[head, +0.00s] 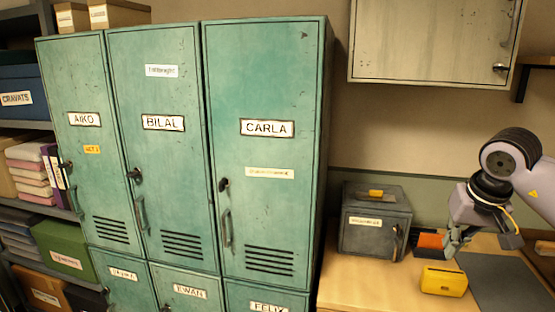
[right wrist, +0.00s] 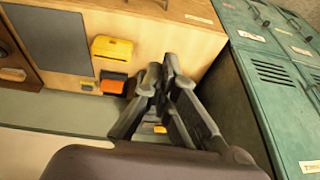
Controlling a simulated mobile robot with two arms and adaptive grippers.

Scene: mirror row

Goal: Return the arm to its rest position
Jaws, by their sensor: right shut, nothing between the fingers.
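My right arm comes in from the right edge of the head view. My left arm and gripper are not in view.
Green lockers (head: 265,90) stand left of the worktop. On it are a dark grey metal box (head: 365,243), a yellow case (head: 444,281), an orange item (head: 430,240) and a dark mat (head: 505,280). A wall cabinet (head: 430,40) hangs above. Shelves (head: 25,125) are far left.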

